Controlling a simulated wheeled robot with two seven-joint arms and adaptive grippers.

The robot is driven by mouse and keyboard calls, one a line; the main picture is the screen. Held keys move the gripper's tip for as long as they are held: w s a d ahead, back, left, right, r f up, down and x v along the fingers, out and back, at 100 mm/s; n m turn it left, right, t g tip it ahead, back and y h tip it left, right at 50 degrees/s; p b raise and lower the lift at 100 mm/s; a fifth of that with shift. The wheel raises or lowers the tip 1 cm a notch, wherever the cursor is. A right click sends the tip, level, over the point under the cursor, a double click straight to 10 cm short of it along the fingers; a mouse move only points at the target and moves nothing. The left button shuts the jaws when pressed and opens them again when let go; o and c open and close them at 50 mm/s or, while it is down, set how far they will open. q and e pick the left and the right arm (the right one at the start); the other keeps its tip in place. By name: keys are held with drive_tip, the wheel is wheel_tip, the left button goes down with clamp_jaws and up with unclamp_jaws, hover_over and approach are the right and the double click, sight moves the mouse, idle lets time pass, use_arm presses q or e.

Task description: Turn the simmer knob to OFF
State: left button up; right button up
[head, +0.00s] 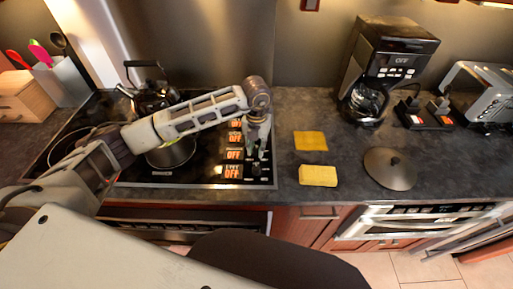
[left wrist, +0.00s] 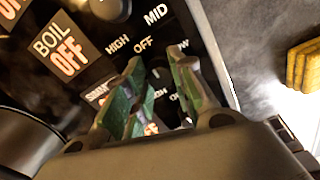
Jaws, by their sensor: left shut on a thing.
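The stove's control strip shows a column of lit labels (head: 234,154) with knobs beside it in the head view. My left gripper (head: 257,148) reaches down over these knobs from above. In the left wrist view, its two green-padded fingers (left wrist: 157,75) are closed around a dark knob (left wrist: 160,88), which they mostly hide. A partly covered label beginning "SIM" (left wrist: 97,92) lies beside it; its reading is hidden. The "BOIL OFF" label (left wrist: 62,48) and another knob (left wrist: 107,8) show farther up. My right gripper is not in view.
A kettle (head: 150,92) and a pot (head: 171,155) stand on the cooktop. Right of it lie a yellow cloth (head: 310,141), a sponge (head: 318,176) and a lid (head: 390,168). A coffee maker (head: 385,55) and toaster (head: 480,90) stand farther right.

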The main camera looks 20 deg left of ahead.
use_arm(q)
drive_tip(key=shift+r, duration=0.1)
idle(0.4)
drive_tip(key=o, duration=1)
drive_tip(key=shift+o, duration=0.2)
wheel_tip(320, 180, up, 12)
idle(0.6)
wheel_tip(320, 180, up, 9)
drive_tip(key=p, duration=0.9)
hover_over(256, 148)
drive_tip(key=shift+d, duration=0.1)
drive_tip(key=shift+r+p, duration=0.5)
drive_tip(key=shift+p, duration=0.1)
